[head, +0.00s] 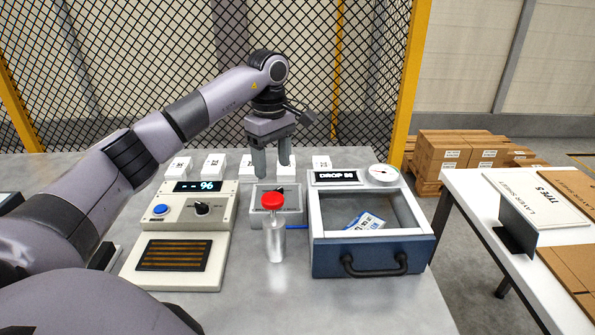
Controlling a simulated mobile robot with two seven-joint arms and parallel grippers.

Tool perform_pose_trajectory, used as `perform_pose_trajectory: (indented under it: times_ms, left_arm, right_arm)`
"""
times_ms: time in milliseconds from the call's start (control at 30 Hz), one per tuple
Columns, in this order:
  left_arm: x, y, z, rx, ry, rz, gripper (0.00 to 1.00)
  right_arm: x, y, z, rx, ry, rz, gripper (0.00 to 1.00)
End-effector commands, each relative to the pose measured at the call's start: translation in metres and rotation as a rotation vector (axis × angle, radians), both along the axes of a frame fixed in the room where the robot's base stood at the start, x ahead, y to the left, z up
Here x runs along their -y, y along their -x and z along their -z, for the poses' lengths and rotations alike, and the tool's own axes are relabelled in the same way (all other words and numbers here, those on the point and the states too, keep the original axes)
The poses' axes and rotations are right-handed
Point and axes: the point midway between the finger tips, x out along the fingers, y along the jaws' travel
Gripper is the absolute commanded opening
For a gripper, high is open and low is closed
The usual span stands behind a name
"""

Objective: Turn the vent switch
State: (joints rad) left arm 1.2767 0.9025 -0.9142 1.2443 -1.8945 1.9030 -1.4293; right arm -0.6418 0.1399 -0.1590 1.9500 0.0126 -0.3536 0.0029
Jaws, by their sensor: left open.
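A cream control unit (168,220) stands on the grey table, with a lit display (200,186) reading 96, a blue button (160,209) and a black rotary knob (202,208). A small grey box (259,212) stands right of it, partly hidden by a bottle; a small dark part shows on its top. No readable label tells which of these is the vent switch. My left gripper (272,168) points down above the back of the grey box, its two fingers apart with nothing seen between them. My right gripper is out of view.
A clear bottle with a red cap (273,201) stands in front of the grey box. A blue-fronted drawer unit (330,257) with a gauge (383,174) stands at right, a labelled packet (366,221) inside. White labelled blocks (214,166) line the back.

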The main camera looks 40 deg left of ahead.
Motion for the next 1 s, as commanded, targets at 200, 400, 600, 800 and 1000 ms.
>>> perform_pose_trajectory:
  times_ms: [200, 400, 600, 800, 1000]
  left_arm:
    - [0.0, 0.0, 0.006, -0.001, 0.001, 0.0, 0.62]
    - [0.0, 0.001, 0.035, -0.004, 0.001, -0.001, 0.62]
    - [0.001, 0.001, 0.061, -0.002, 0.002, 0.0, 0.62]
    - [0.001, 0.0, 0.072, 0.0, 0.001, 0.0, 0.62]
    - [0.001, 0.0, 0.072, 0.001, 0.001, 0.0, 0.62]
  right_arm:
    - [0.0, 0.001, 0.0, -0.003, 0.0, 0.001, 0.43]
    - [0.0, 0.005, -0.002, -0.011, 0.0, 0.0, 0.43]
    - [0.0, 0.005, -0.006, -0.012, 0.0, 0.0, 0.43]
    - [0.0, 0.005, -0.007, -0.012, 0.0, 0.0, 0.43]
    - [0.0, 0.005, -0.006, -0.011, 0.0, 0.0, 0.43]
